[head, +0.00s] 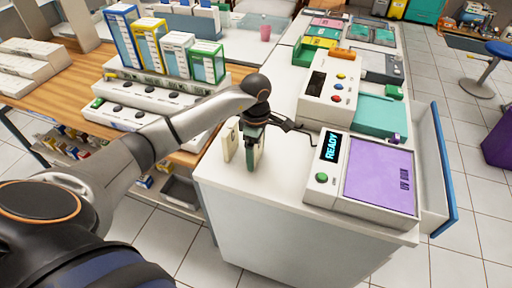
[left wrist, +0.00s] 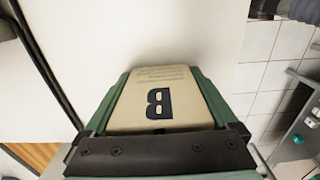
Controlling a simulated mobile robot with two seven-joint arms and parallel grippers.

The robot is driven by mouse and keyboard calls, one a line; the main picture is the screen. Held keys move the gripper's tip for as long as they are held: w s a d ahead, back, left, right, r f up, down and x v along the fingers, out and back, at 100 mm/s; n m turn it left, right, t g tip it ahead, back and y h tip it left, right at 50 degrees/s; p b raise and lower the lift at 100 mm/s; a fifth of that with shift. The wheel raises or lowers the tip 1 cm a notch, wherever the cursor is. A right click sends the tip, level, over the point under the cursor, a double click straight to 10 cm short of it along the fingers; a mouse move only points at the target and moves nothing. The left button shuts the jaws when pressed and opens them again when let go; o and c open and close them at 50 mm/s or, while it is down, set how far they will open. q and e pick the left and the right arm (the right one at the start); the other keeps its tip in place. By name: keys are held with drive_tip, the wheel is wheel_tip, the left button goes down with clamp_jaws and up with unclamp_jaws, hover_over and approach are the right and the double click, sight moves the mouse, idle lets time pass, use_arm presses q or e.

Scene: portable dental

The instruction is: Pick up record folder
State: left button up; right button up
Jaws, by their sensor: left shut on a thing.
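The record folder is a cream block marked with a dark letter B, seen in the left wrist view (left wrist: 160,92). My left gripper (head: 252,150) is shut on it, with a green finger on each side of the folder. In the head view the gripper points down at the left end of the white counter, and its hand and fingers hide most of the folder. A pale upright piece (head: 230,140) shows just left of the fingers; I cannot tell whether it is part of the held folder. My right gripper is not in view.
A white unit with a purple lid (head: 380,177) and a READY display stands right of the gripper. A second device (head: 330,88) stands behind it. The counter's front left corner (head: 235,185) is bare.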

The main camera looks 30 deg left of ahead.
use_arm(q)
drive_tip(key=c, duration=0.4)
drive_tip(key=shift+o, duration=0.2)
drive_tip(key=shift+r, duration=0.15)
